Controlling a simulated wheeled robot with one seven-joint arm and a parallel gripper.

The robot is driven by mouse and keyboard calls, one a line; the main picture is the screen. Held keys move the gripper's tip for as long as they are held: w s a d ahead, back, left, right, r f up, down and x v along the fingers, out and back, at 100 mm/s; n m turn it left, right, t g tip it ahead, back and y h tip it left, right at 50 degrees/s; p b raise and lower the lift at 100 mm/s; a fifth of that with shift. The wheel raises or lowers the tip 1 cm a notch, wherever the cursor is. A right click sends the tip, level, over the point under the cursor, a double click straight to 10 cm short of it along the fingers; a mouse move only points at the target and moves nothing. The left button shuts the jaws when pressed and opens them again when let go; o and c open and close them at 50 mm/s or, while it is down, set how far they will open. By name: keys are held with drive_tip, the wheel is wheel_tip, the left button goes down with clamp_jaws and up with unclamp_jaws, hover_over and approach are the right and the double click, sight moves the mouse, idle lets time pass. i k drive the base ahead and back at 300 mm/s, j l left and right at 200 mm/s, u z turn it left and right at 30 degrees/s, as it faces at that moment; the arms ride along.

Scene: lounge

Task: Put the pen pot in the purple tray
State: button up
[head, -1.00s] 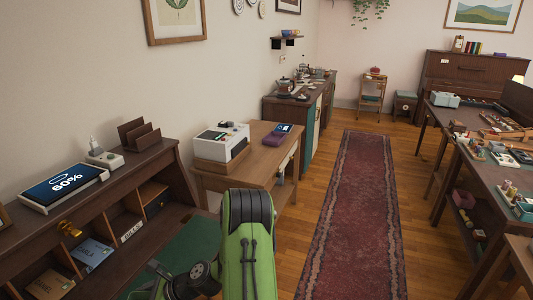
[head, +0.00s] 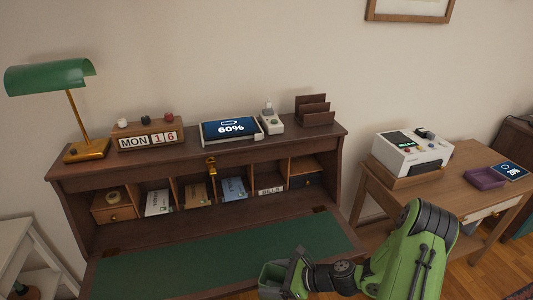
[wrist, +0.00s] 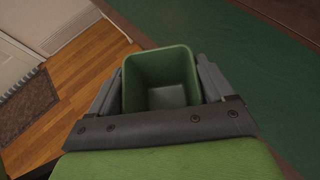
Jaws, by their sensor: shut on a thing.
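The pen pot (wrist: 160,98) is a green, square, open-topped pot that looks empty inside in the wrist view. It also shows in the head view (head: 272,278), low at the front edge of the desk's green writing surface. My gripper (head: 291,268) is shut on it, with one finger on each side of the pot in the wrist view (wrist: 160,78). Whether its base touches anything is hidden. The purple tray (head: 484,178) lies on the wooden side table at the right, well away from my gripper, and looks empty.
The side table (head: 432,201) also bears a white machine (head: 412,152) on a wooden base and a dark tablet (head: 510,171) beside the tray. The desk (head: 205,157) has pigeonholes, a raised top shelf and a lamp (head: 70,115). Wooden floor shows between furniture.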

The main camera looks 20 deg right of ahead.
sight(484, 181)
drive_tip(key=l, duration=0.6)
drive_tip(key=k+l+u, duration=0.15)
drive_tip(key=l, duration=1)
drive_tip(key=l+u, duration=0.1)
drive_tip(key=l, duration=0.5)
drive_tip(key=k+l+u, duration=0.1)
drive_tip(key=l, duration=0.45)
drive_tip(key=k+l, duration=0.15)
drive_tip(key=l, duration=1.05)
drive_tip(key=k+l+u, duration=0.1)
drive_tip(key=l, duration=0.5)
drive_tip(key=k+l+u, duration=0.1)
drive_tip(key=l, duration=0.55)
drive_tip(key=i, duration=0.5)
